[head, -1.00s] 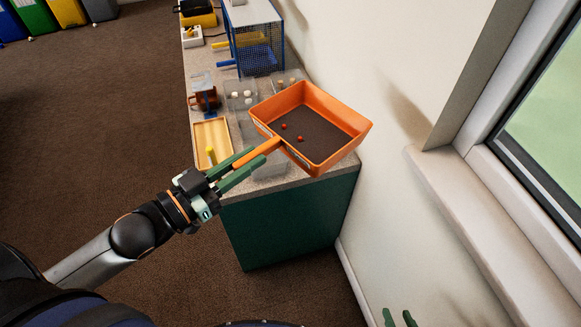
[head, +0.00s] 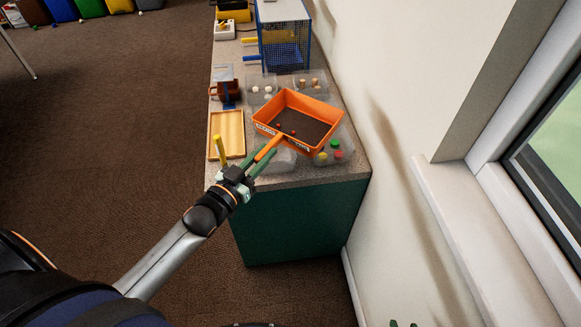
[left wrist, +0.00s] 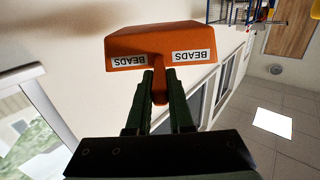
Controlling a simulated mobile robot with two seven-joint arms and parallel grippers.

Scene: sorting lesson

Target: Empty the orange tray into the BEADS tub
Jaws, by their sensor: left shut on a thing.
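The orange tray (head: 290,142) is in the air above the near end of the counter in the head view, its open side up. A few small red beads (head: 293,132) lie on its dark floor. My left gripper (head: 262,160) is shut on the tray's handle. Below the tray are clear tubs, one (head: 345,145) with green, red and yellow pieces and another (head: 285,162) partly hidden. I cannot read which is the BEADS tub. My right gripper's tips (head: 403,323) show apart at the bottom edge.
Two more clear tubs, with white pieces (head: 262,88) and tan pieces (head: 310,82), stand behind the tray. A wooden tray (head: 228,135) with a yellow peg (head: 220,148) and a blue wire cage (head: 285,35) are on the counter. The wall and window sill (head: 445,200) are at the right.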

